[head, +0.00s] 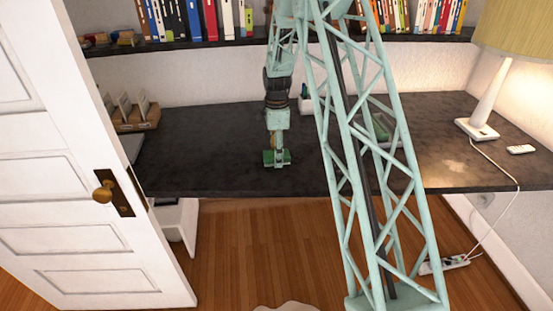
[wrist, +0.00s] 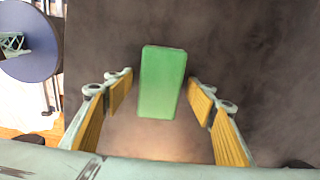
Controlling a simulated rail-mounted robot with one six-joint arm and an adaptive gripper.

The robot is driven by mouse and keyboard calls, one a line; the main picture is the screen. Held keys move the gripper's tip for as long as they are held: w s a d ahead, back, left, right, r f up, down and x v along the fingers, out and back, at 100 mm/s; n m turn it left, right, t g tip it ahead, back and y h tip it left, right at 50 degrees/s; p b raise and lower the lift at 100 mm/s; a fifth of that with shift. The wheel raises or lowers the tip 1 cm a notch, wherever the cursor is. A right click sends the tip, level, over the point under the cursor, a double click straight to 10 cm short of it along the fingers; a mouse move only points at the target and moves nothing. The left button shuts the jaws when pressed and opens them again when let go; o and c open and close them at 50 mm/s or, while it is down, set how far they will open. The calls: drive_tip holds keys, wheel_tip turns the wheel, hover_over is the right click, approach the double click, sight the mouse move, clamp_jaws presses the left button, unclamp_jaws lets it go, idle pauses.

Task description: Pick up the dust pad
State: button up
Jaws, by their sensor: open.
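The dust pad looks like a green rectangular block (wrist: 162,85) on the dark desk. In the wrist view it lies between my two spread fingers, with a gap on each side. In the head view the green block (head: 284,158) shows near the desk's front edge, right at my gripper (head: 277,146). My gripper (wrist: 160,82) is open, with yellow pads facing the block and nothing gripped. Its height above the desk is hard to judge.
The dark desk (head: 220,130) is bare around the block. A card holder (head: 137,118) stands at the left, a lamp (head: 485,115) and small remote (head: 520,149) at the right. A tray (head: 378,130) is partly hidden behind my frame. Shelves of books are above; a white door (head: 75,150) is left.

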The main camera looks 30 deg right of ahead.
idle(0.3)
drive_tip(key=c, duration=1)
drive_tip(key=shift+c, duration=0.3)
drive_tip(key=shift+r, duration=0.25)
drive_tip(key=shift+r+p, duration=0.45)
drive_tip(key=shift+r, duration=1.15)
drive_tip(key=s+a, duration=0.1)
drive_tip(key=s, duration=0.4)
drive_tip(key=s+a+r, duration=0.1)
drive_tip(key=s+a, duration=0.1)
drive_tip(key=s, duration=0.3)
drive_tip(key=s+a+p, duration=0.1)
drive_tip(key=s, duration=0.4)
drive_tip(key=shift+s+a+r, duration=0.2)
drive_tip(key=shift+o, duration=1.4)
drive_tip(key=shift+c, duration=0.5)
